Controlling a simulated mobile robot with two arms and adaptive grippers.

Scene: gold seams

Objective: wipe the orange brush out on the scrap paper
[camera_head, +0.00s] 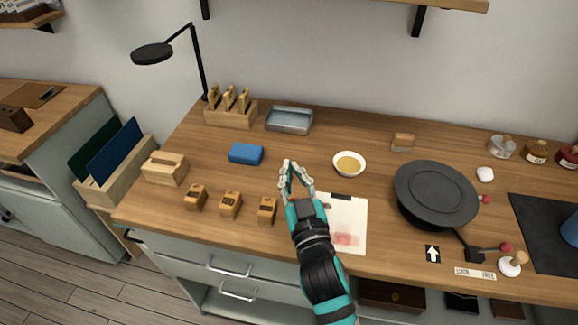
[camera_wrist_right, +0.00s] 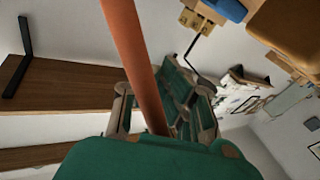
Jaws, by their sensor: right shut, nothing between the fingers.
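The white scrap paper (camera_head: 355,215) lies on the bench, with a pinkish-red smear near its lower edge and a black clip at its top. My right gripper (camera_head: 298,175) is in front of the paper's left edge in the head view and hides part of it; its fingers are shut with nothing between them. In the right wrist view a plain orange-brown rod (camera_wrist_right: 131,50) runs from the top edge down past the gripper (camera_wrist_right: 160,100). I cannot tell whether it is the orange brush; no bristles show. My left gripper is not in view.
A dish with yellow contents (camera_head: 350,162), a blue block (camera_head: 246,154) and a metal tray (camera_head: 289,120) lie behind. Several wooden blocks stand left of my arm. A lamp (camera_head: 153,54) stands at the back left.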

